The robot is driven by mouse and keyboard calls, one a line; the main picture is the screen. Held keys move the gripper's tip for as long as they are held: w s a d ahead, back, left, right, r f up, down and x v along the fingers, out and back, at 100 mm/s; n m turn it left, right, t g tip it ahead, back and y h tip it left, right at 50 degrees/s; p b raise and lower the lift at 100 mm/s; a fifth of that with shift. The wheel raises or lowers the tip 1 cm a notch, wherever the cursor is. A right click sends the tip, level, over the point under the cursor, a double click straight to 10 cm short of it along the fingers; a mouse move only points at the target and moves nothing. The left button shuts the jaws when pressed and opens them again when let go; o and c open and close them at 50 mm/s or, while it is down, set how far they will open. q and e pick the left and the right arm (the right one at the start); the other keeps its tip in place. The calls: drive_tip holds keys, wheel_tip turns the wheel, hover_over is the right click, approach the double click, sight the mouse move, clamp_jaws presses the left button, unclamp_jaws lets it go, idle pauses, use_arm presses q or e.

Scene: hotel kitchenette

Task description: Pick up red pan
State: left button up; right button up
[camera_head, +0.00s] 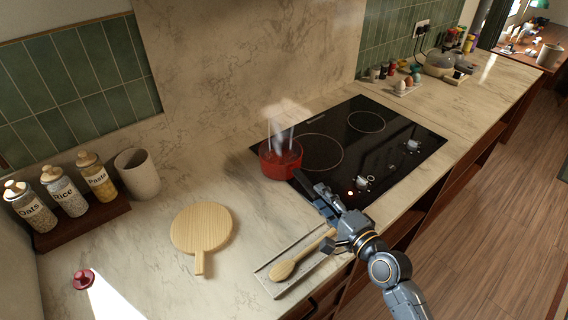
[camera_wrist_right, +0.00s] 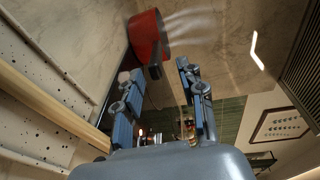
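The red pan (camera_head: 279,163) sits at the left edge of the black cooktop (camera_head: 408,151), with steam above it. Its dark handle (camera_head: 304,183) points toward my right gripper. My right gripper (camera_head: 325,201) is at the outer end of the handle, in front of the cooktop's left part. In the right wrist view the red pan (camera_wrist_right: 147,36) is ahead, and the handle (camera_wrist_right: 155,70) lines up with the gap between the two spread fingers (camera_wrist_right: 156,83). I cannot tell whether the fingers touch the handle. My left gripper is not in view.
A wooden spoon (camera_head: 285,270) lies on a tray (camera_head: 276,290) just below my right gripper. A round wooden board (camera_head: 201,229), a red lid (camera_head: 83,279), a beige cup (camera_head: 138,174) and several jars (camera_head: 64,190) are to the left. Cooktop knobs (camera_head: 362,183) are close by on the right.

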sight(310, 185)
drive_tip(key=shift+w+a, duration=0.2)
drive_tip(key=shift+w, duration=0.25)
drive_tip(key=shift+w+a+f, duration=0.1)
drive_tip(key=shift+w, duration=0.1)
drive_tip(key=p+x, duration=0.1)
drive_tip(key=x, duration=0.3)
drive_tip(key=shift+w+f, duration=0.1)
drive_tip(key=shift+f, duration=0.1)
drive_tip(key=shift+w+a+f, duration=0.1)
drive_tip(key=shift+w+a, duration=0.05)
drive_tip(key=shift+w, duration=0.15)
drive_tip(key=shift+s, duration=0.1)
drive_tip(key=shift+c, duration=0.4)
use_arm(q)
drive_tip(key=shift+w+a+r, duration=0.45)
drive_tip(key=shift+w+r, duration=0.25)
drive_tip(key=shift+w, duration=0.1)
use_arm(e)
clamp_jaws()
drive_tip(key=shift+r, duration=0.2)
